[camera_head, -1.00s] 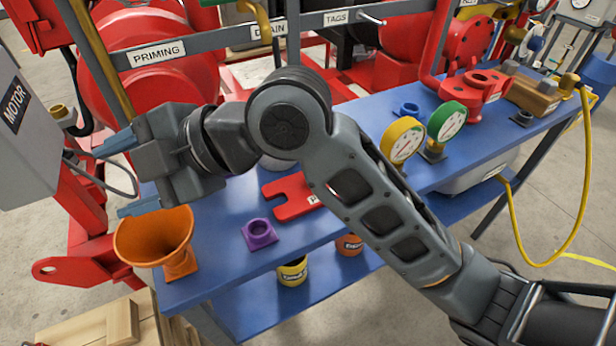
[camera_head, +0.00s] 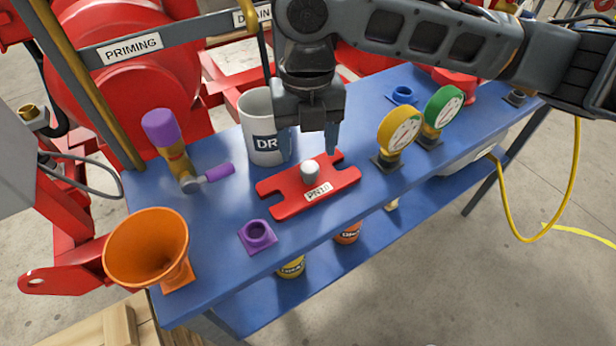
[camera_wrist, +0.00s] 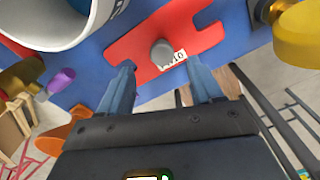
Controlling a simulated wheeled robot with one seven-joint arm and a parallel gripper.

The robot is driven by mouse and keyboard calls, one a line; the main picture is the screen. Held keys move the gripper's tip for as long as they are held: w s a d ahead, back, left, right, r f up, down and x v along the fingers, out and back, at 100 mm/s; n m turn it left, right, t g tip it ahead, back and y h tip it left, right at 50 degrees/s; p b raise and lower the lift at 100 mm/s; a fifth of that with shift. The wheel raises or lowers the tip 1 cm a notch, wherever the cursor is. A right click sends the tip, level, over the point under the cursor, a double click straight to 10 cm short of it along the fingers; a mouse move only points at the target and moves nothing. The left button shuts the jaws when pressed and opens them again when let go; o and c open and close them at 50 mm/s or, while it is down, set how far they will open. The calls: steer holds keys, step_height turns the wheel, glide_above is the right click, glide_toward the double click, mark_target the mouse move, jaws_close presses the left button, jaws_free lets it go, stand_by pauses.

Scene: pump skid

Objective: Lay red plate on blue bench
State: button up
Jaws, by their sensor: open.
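The red plate (camera_head: 290,195) lies flat on the blue bench (camera_head: 215,225). It has notched ends, a pale grey knob on top and a label that looks like PN10. My gripper (camera_head: 308,148) is open and points down above the plate, just behind the knob in the head view. In the wrist view the red plate (camera_wrist: 150,45) and its knob lie beyond the two blue fingers (camera_wrist: 160,88), with nothing between the fingertips. The fingers look apart from the knob.
A white DR-labelled mug (camera_head: 262,140) stands close left of my gripper. Yellow (camera_head: 398,135) and green (camera_head: 443,108) gauges stand to the right. A purple socket (camera_head: 258,235), an orange funnel (camera_head: 148,250) and a purple-handled valve (camera_head: 170,145) are at left. A grey rail (camera_head: 165,45) runs behind.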

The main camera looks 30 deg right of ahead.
mark_target(309, 166)
steer(key=f, duration=0.6)
steer(key=shift+d+f, duration=0.2)
steer(key=shift+f, duration=0.1)
steer(key=shift+c, duration=0.3)
jaws_close()
